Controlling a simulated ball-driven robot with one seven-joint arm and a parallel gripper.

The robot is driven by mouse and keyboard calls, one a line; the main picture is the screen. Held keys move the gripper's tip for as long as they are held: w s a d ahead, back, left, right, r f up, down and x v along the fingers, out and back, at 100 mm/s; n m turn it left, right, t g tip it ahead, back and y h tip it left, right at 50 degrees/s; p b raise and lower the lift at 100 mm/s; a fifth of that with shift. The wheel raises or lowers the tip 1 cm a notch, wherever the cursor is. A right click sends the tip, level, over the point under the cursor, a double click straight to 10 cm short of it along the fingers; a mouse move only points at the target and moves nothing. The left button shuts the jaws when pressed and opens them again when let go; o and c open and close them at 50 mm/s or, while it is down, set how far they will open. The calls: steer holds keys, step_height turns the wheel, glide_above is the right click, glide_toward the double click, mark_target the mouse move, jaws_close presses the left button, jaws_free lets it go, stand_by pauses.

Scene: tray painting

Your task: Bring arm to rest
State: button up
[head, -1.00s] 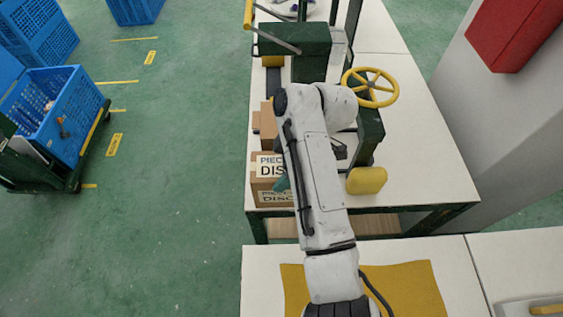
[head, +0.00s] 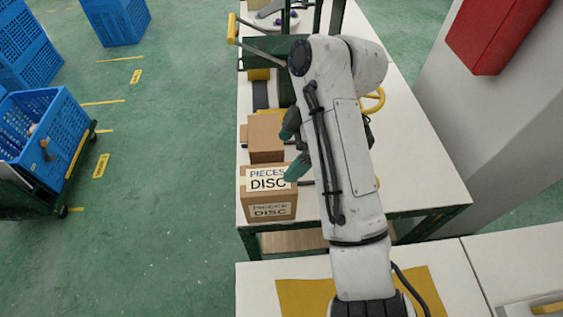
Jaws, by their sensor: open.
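My white arm rises from the bottom of the head view and bends at an elbow near the top. My gripper (head: 291,150) shows only in part at the left side of the arm, as two dark green finger parts set apart, with nothing seen between them. The rest of it is hidden behind the arm. It appears over or in front of the cardboard boxes; I cannot tell whether it touches them.
A box labelled "PIECES DISC" (head: 268,204) and a plain box (head: 266,132) stand on the left of the white table (head: 430,185). A yellow handwheel (head: 376,101) is partly behind my arm. A yellow mat (head: 300,298) lies in front. A red cabinet (head: 497,35) is at right.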

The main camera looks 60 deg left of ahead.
steer(key=shift+w+d+r, duration=0.1)
steer(key=shift+w+r, duration=0.15)
steer(key=shift+r, duration=0.45)
